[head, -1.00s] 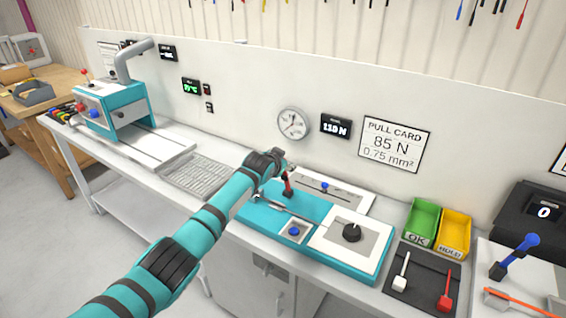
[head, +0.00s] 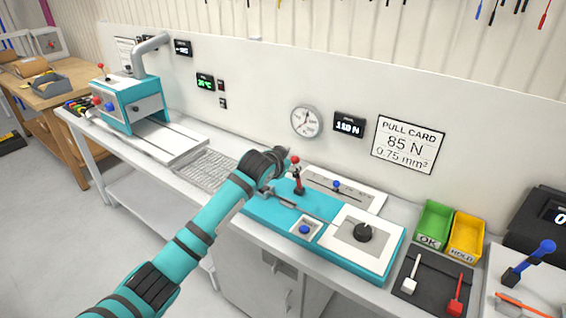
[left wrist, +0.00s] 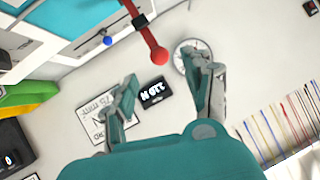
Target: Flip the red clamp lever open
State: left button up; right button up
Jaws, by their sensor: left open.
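The red clamp lever (head: 297,174) stands upright on the teal pull tester (head: 262,205), with a red ball at its top. In the left wrist view the lever (left wrist: 147,34) comes in from the top, and its ball lies ahead of and between the open fingers. My left gripper (left wrist: 165,88) is open and empty there, and I see no contact with the lever. In the head view my left arm reaches in from the lower left, and its wrist hides the gripper's fingers beside the lever. My right gripper is not in view.
Green (head: 433,222) and yellow (head: 465,236) bins stand farther right. The wall with a round gauge (head: 305,121) rises close behind.

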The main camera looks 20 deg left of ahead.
pick_arm(q)
jog(key=v, duration=0.3)
jog(key=shift+s+r, duration=0.15)
jog(key=shift+s, duration=0.1)
